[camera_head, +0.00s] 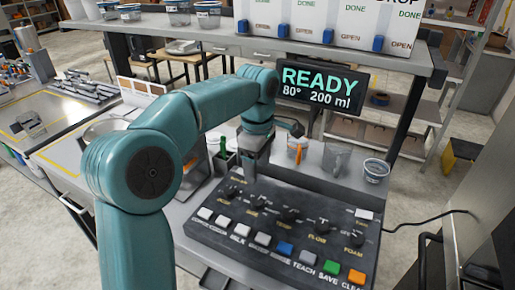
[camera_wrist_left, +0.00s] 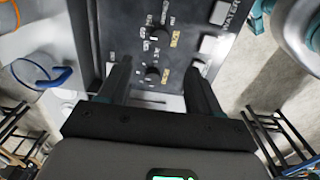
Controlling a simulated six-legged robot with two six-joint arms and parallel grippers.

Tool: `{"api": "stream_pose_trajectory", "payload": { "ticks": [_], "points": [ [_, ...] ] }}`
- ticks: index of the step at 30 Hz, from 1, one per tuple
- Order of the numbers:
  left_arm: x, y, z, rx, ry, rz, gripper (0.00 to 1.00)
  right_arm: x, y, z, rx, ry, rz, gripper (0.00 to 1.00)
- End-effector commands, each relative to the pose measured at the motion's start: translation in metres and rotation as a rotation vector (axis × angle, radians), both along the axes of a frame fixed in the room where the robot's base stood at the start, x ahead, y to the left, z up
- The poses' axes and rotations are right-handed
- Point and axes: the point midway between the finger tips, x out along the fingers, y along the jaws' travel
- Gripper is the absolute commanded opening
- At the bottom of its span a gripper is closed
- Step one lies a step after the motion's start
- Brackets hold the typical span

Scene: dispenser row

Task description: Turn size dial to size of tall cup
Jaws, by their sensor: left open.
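A dark control panel (camera_head: 270,232) lies on the counter with a row of black dials and a row of coloured buttons. My left gripper (camera_head: 254,170) points down at the panel's far left part, above the leftmost dials. I cannot tell if the fingers touch the dial. Which cup is the tall one is unclear. My right gripper is out of view.
A display (camera_head: 321,91) reads READY, 80°, 200 ml. Containers (camera_head: 208,14) and a white dispenser unit (camera_head: 330,22) stand on the shelf above. A green-handled item (camera_head: 223,148) stands left of my gripper. A cable runs right of the panel.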

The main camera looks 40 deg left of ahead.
Motion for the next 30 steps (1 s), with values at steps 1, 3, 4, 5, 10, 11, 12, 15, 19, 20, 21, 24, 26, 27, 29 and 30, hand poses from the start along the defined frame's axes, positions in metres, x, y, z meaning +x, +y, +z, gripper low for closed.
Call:
{"api": "stream_pose_trajectory", "payload": {
  "ticks": [1, 3, 4, 5, 10, 11, 12, 15, 19, 20, 21, 24, 26, 27, 29, 30],
  "points": [
    [0.001, 0.0, 0.014, 0.001, -0.004, 0.0, 0.64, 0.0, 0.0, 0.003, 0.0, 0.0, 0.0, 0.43],
    [0.0, 0.0, 0.026, 0.0, -0.002, -0.001, 0.64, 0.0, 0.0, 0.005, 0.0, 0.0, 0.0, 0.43],
    [0.001, 0.0, 0.031, 0.001, -0.003, -0.001, 0.64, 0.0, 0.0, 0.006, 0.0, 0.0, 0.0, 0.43],
    [0.001, 0.0, 0.035, 0.001, -0.002, -0.001, 0.64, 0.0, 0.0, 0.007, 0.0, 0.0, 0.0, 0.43],
    [0.0, 0.0, 0.047, 0.0, 0.0, -0.001, 0.64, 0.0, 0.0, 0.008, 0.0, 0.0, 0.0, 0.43],
    [0.0, 0.0, 0.048, 0.0, 0.0, 0.0, 0.64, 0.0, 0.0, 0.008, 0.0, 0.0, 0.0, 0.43],
    [0.0, 0.0, 0.048, 0.0, 0.0, 0.0, 0.64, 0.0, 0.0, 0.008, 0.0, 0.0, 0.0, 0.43],
    [0.0, 0.0, 0.048, 0.0, 0.001, 0.0, 0.64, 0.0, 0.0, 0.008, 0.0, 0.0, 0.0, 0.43],
    [0.0, 0.0, 0.048, 0.0, 0.001, 0.0, 0.64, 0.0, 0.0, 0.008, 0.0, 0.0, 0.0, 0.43],
    [0.0, 0.0, 0.048, 0.0, 0.001, 0.0, 0.64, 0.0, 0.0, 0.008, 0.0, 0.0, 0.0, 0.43],
    [0.0, 0.0, 0.048, 0.0, 0.001, 0.0, 0.64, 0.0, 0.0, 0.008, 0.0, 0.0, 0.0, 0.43],
    [0.0, 0.0, 0.048, 0.0, 0.001, 0.0, 0.64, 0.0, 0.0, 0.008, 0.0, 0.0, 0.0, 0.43],
    [0.0, 0.0, 0.048, 0.0, 0.001, 0.0, 0.64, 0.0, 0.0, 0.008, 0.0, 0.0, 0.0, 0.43],
    [0.0, 0.0, 0.048, 0.0, 0.001, 0.0, 0.64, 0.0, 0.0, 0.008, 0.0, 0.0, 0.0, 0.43],
    [0.0, 0.0, 0.048, 0.0, 0.0, 0.0, 0.64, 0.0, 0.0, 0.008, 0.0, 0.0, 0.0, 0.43],
    [0.0, 0.0, 0.048, 0.0, 0.0, 0.0, 0.64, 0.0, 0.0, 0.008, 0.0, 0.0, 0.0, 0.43]
  ]
}}
